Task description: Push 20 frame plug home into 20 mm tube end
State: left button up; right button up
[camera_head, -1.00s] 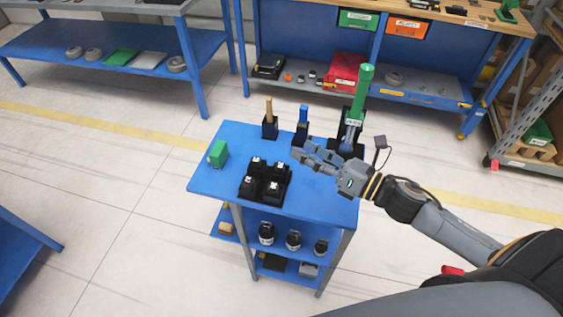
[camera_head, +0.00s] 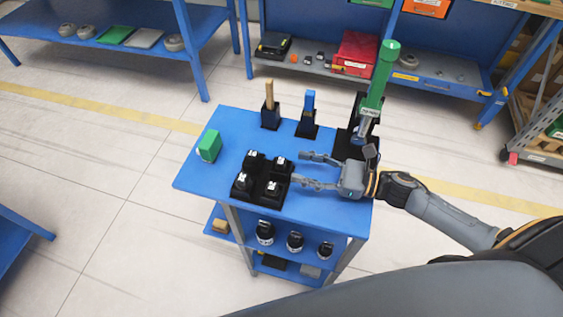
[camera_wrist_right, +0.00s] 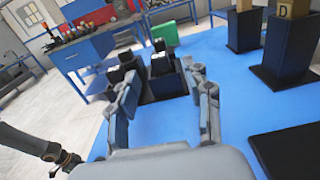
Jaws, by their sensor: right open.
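A black block (camera_head: 262,190) on the blue cart top holds several black pieces with white labelled tops; I cannot tell which is the 20 plug. It also shows in the right wrist view (camera_wrist_right: 160,84), straight ahead between the fingers. My right gripper (camera_head: 303,168) is open and empty just right of the block, its fingers pointing left at it. The fingertips also show in the right wrist view (camera_wrist_right: 160,78). A 20 mm tube end cannot be made out. My left gripper is not in view.
A green-topped upright tool (camera_head: 379,80) stands in a black holder behind my right wrist. A green block (camera_head: 209,146) sits left. The cart's left front is clear.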

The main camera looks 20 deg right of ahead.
aim_at(286, 162)
jog(key=shift+x, duration=1.1)
jog(key=p+x, duration=0.1)
jog(key=x, duration=0.2)
jog(key=shift+w+a+r+p, duration=0.15)
jog(key=shift+p, duration=0.2)
jog(key=shift+w+a, duration=0.15)
jog(key=shift+a, duration=0.2)
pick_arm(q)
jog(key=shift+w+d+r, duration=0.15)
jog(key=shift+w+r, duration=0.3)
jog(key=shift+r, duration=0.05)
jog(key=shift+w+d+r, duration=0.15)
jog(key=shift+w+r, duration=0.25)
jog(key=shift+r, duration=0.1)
pick_arm(e)
grip_shut()
